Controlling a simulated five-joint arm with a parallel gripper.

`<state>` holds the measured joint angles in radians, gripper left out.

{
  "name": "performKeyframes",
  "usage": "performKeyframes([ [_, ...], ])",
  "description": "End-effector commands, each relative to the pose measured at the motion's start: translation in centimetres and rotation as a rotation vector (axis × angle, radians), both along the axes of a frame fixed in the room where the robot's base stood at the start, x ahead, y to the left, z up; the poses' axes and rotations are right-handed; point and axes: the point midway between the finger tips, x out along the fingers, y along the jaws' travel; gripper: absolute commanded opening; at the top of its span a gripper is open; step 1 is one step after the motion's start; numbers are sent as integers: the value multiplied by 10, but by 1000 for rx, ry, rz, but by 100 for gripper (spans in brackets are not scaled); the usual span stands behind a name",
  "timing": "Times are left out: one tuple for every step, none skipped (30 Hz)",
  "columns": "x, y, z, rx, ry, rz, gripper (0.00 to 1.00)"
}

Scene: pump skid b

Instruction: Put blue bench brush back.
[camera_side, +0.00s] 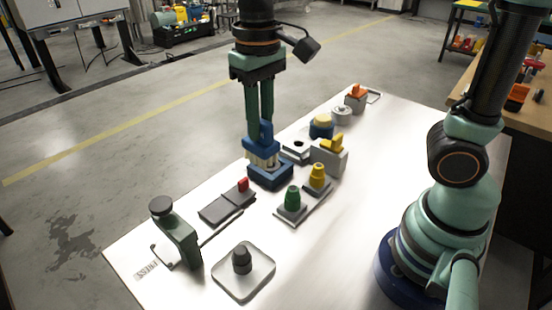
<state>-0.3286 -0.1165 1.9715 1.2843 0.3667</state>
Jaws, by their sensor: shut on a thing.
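The blue bench brush (261,144) has a blue body and pale bristles below. It stands at a blue holder (270,178) on the white table. My gripper (260,120) is shut on the brush's upper part from above, fingers pointing down. The bristles show just over the holder's rim; I cannot tell whether the brush rests in it or is held slightly above.
The white table (330,240) holds a dark flat block with a red knob (243,185), green (292,198) and yellow (318,176) cones, a grey block with a yellow top (329,157), a dark green upright device (178,235) and a tray (243,280). The front right is clear.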

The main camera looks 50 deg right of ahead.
Motion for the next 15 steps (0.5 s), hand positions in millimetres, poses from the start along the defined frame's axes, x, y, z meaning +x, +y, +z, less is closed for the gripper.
performKeyframes([
  [-8,4,4,1,-3,16,0],
  [-11,6,5,1,-2,22,0],
  [-15,7,6,0,-1,28,0],
  [-17,8,6,0,-1,32,0],
  [-19,8,6,0,-1,34,0],
  [-21,9,4,0,1,37,0],
  [-22,9,1,-1,3,38,0],
  [-22,9,-3,-1,4,39,0],
  [-23,9,-10,-2,5,39,0],
  [-23,9,-16,-2,6,39,0],
  [-23,9,-23,-3,7,39,0],
  [-23,9,-33,-3,8,38,0],
  [-23,9,-41,-3,8,38,0],
  [-23,9,-48,-3,8,38,0],
  [-23,9,-58,-4,9,38,0],
])
